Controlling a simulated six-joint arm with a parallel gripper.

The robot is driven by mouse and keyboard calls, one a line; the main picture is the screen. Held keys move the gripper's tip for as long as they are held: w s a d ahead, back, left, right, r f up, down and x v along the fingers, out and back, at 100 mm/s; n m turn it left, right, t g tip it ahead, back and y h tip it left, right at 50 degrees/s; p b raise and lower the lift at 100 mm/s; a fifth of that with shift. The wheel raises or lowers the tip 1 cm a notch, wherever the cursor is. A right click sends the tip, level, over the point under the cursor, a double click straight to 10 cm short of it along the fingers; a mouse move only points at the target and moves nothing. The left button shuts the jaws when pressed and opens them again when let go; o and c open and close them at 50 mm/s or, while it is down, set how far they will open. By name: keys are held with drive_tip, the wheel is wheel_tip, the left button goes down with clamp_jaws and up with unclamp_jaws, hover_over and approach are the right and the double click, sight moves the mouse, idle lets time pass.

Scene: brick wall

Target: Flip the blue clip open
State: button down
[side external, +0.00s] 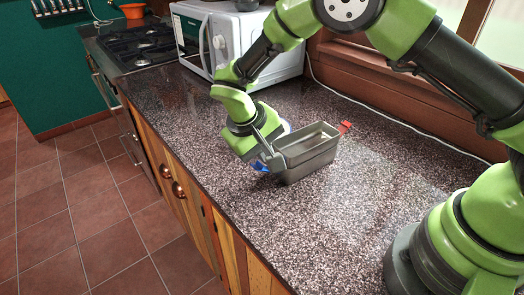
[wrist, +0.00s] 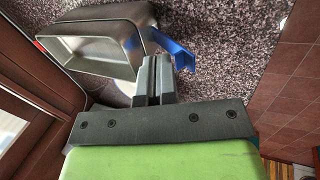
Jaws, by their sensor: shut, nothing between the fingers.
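A grey metal box (side external: 306,152) with an open top sits on the counter; it also shows in the wrist view (wrist: 88,32). The blue clip (wrist: 176,52) is at the box's near end, angled outward from the wall in the wrist view. In the side view the blue clip (side external: 260,167) is partly hidden behind my gripper. My gripper (wrist: 152,62) is shut and empty, its fingertips close beside the clip and the box's rim. In the side view my gripper (side external: 268,154) is at that same end. I cannot tell whether it touches the clip.
A red clip (side external: 345,127) is at the box's far end. A white microwave (side external: 238,42) and a stove (side external: 138,45) stand behind. The window side (side external: 385,110) bounds the counter on the right. The granite counter (side external: 340,205) is clear in front of the box.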

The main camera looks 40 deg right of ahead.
drive_tip(key=d+r, duration=0.1)
drive_tip(key=r, duration=0.1)
drive_tip(key=d+r, duration=0.1)
drive_tip(key=r, duration=0.1)
drive_tip(key=shift+d, duration=0.1)
drive_tip(key=a+v, duration=0.1)
drive_tip(key=v, duration=0.8)
drive_tip(key=shift+a+f, duration=0.25)
drive_tip(key=shift+a, duration=0.05)
